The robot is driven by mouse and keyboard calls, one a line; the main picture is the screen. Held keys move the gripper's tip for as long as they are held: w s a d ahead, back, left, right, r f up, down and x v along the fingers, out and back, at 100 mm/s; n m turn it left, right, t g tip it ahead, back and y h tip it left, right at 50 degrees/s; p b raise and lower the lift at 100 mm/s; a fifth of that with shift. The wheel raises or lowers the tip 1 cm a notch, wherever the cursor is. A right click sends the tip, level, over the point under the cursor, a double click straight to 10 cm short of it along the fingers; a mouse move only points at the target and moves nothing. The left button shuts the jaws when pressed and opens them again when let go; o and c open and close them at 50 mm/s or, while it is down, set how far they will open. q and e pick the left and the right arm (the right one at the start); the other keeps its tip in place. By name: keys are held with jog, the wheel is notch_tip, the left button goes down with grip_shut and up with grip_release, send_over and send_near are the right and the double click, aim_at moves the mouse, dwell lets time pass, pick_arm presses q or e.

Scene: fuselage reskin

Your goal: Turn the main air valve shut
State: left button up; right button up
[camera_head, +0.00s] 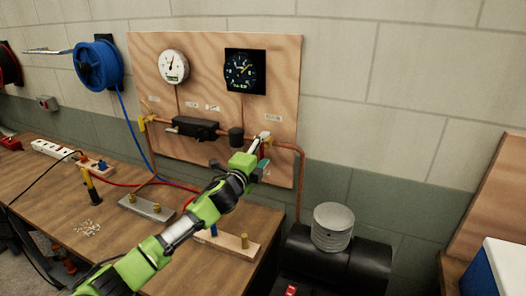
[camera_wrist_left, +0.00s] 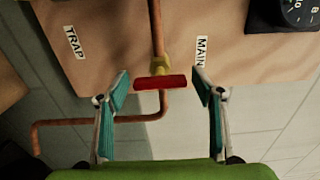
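The main air valve shows in the left wrist view as a red bar handle (camera_wrist_left: 161,82) on a brass body (camera_wrist_left: 161,65) in the copper pipe. The handle lies crosswise to the pipe. A MAIN label (camera_wrist_left: 201,51) is beside it. My left gripper (camera_wrist_left: 160,79) is open, with one teal-padded finger on each side of the handle and a visible gap to both its ends. In the head view my left gripper (camera_head: 264,151) is at the lower right of the plywood board (camera_head: 288,80) and mostly hides the valve. My right gripper is not in view.
The board carries a white dial gauge (camera_head: 173,66), a dark gauge (camera_head: 244,71) and a black pipe unit (camera_head: 195,128). A TRAP label (camera_wrist_left: 75,42) is near the valve. A black tank with a finned cylinder (camera_head: 334,227) stands below right. The workbench (camera_head: 60,190) holds blocks and hoses.

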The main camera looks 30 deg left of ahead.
pick_arm(q)
jog(key=s, duration=1.2)
jog(key=shift+d, duration=0.35)
